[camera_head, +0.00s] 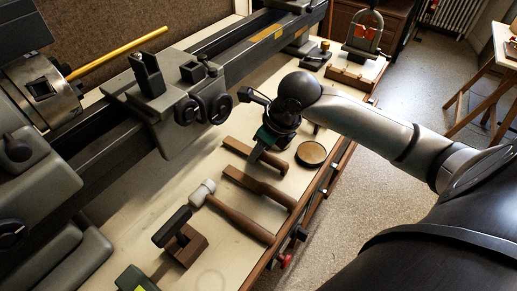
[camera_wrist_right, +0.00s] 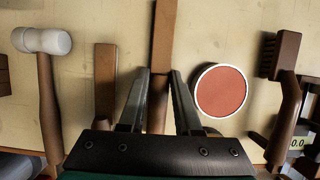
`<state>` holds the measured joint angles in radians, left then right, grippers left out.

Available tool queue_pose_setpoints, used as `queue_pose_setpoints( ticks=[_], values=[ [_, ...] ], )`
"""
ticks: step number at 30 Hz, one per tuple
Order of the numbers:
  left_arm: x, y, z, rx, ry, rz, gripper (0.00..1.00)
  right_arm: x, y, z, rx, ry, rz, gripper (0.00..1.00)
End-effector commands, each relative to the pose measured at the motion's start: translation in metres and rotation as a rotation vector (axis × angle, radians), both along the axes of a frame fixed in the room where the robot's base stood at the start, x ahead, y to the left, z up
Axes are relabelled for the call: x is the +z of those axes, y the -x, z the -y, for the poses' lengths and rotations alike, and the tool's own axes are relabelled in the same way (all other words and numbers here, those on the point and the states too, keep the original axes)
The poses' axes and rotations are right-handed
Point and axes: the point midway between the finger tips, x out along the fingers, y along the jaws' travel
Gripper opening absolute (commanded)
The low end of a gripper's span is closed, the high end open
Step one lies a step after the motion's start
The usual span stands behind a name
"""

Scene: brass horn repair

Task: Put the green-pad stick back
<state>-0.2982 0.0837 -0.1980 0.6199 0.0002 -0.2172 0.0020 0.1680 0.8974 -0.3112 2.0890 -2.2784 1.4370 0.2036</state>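My right gripper (camera_head: 262,152) is low over the bench, above a wooden stick (camera_head: 238,147) that lies among the tools. In the right wrist view the two fingers (camera_wrist_right: 160,76) stand on either side of this stick (camera_wrist_right: 164,35). Their tips come close to its sides; whether they press on it I cannot tell. The stick runs out of the top of that view. A second, similar wooden stick (camera_head: 260,188) lies beside it, and it also shows in the wrist view (camera_wrist_right: 105,85). I see no green pad on either stick. My left gripper is out of view.
A white-headed mallet (camera_head: 238,216) and a brown block (camera_head: 185,244) lie nearer the front. A round tin (camera_head: 311,153) with a reddish top sits right of the gripper, and a brush (camera_wrist_right: 283,90) lies beyond it. A lathe (camera_head: 185,95) fills the left.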

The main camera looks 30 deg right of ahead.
Motion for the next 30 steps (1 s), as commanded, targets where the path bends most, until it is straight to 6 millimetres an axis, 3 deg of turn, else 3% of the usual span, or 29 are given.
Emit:
queue_pose_setpoints(
  ticks=[1, 7, 17, 20, 30],
  values=[
    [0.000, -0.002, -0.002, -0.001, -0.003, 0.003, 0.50, 0.000, 0.000, 0.000, 0.000, 0.000, 0.000, 0.38],
    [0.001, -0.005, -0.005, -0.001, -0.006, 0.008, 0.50, 0.000, 0.000, 0.000, 0.000, 0.000, 0.000, 0.61],
    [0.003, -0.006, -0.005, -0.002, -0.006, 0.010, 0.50, 0.003, 0.000, 0.000, 0.000, 0.000, 0.000, 0.62],
    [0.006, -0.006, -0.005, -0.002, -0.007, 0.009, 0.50, 0.014, 0.003, 0.003, -0.001, 0.003, 0.003, 0.62],
    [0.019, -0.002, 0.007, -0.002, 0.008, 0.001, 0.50, 0.081, 0.028, 0.013, 0.000, 0.005, 0.002, 0.62]
  ],
)
